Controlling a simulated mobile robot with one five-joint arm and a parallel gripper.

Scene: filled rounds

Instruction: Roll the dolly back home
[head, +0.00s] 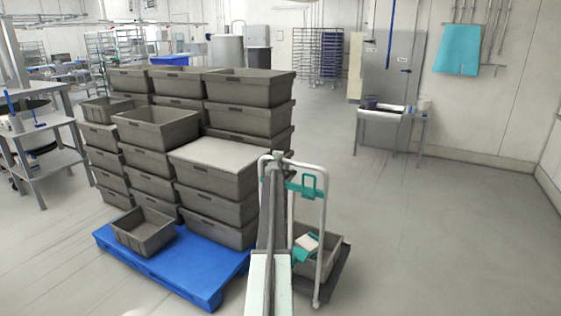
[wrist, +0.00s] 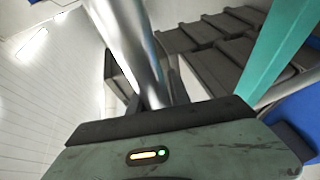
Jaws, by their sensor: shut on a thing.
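The dolly has a white tubular push handle (head: 323,225) with a teal bracket, and a low dark base (head: 335,285). A grey crate (head: 328,258) stands on the base with a white and teal item (head: 306,245) in it. My gripper (head: 277,157) is shut on the top of the handle, behind the end of my arm, which hides part of the dolly. In the wrist view a shiny metal tube (wrist: 135,50) rises from the gripper's dark edge, with a teal strip (wrist: 272,45) to the right.
A blue pallet (head: 205,285) stacked with several grey crates (head: 155,128) stands close on the left. Shelves (head: 40,155) stand farther left. Open floor (head: 430,240) lies to the right. A sink stand (head: 385,115) and racks (head: 332,55) stand at the back.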

